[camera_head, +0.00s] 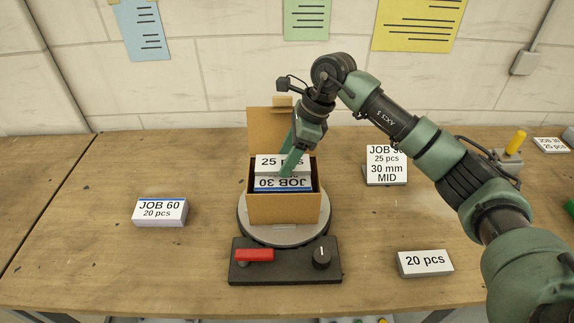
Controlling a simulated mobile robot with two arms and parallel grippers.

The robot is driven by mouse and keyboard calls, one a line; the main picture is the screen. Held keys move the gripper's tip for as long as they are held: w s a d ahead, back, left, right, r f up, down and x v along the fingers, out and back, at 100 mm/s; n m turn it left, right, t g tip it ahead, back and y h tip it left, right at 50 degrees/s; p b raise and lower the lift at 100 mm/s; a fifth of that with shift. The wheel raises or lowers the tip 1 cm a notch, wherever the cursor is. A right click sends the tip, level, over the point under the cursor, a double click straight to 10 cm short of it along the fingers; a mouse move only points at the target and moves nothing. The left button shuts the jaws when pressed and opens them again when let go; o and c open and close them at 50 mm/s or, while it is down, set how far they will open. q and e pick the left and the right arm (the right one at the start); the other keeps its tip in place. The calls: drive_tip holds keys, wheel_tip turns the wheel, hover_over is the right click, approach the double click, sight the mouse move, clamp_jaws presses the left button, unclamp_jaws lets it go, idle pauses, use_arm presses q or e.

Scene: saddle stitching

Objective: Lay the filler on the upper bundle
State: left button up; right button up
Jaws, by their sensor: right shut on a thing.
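An open cardboard box (283,208) stands on a round grey turntable (283,236). Inside it, a bundle (266,184) with a blue edge shows "JOB 30" upside down. A white-topped, grey-edged block marked "25 pcs", seemingly the filler (266,162), covers the rear part of that bundle. My right gripper (289,168) reaches down into the box and is shut on this block. Its finger hides part of the label. I cannot tell whether the block touches the bundle. Anything lower in the box is hidden. My left gripper is not in view.
A "JOB 60" bundle (160,211) lies left of the box. A grey "20 pcs" block (425,262) lies at front right. A "JOB 30" sign (386,168) stands behind. A black base with a red lever (254,255) fronts the turntable.

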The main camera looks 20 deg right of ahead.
wheel_tip(320, 180, down, 4)
drive_tip(key=shift+r+p, duration=0.2)
drive_tip(key=shift+p, duration=0.25)
drive_tip(key=shift+f, duration=0.15)
drive_tip(key=shift+f, duration=0.1)
drive_tip(key=shift+f+b, duration=0.15)
drive_tip(key=shift+b, duration=0.15)
drive_tip(key=o, duration=1.3)
drive_tip(key=shift+r, duration=0.25)
